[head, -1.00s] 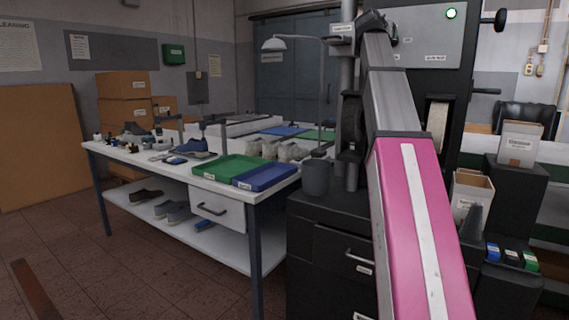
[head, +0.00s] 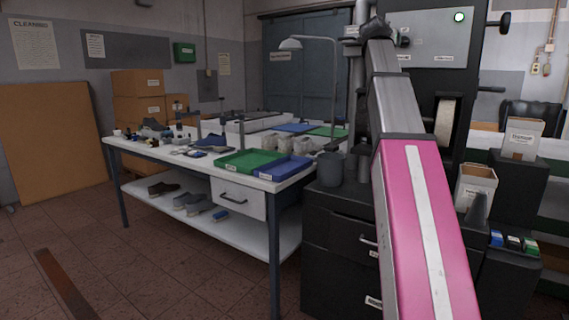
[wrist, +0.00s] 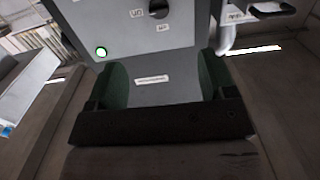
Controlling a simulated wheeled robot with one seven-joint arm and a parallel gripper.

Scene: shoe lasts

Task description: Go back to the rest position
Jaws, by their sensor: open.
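My gripper (wrist: 162,85) shows in the wrist view as two dark green fingers standing apart above a dark bar. Nothing is held between them. Behind the fingers is the grey panel (wrist: 118,28) of a machine with a lit green lamp. In the head view my pink and grey arm reaches up in front of the same machine (head: 427,50). The fingers cannot be made out clearly there.
A white workbench (head: 150,152) on the left carries shoes, a green tray (head: 250,160) and a blue tray (head: 285,170). A black drawer cabinet (head: 335,230) stands close by my arm. White boxes (head: 521,138) stand at the right.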

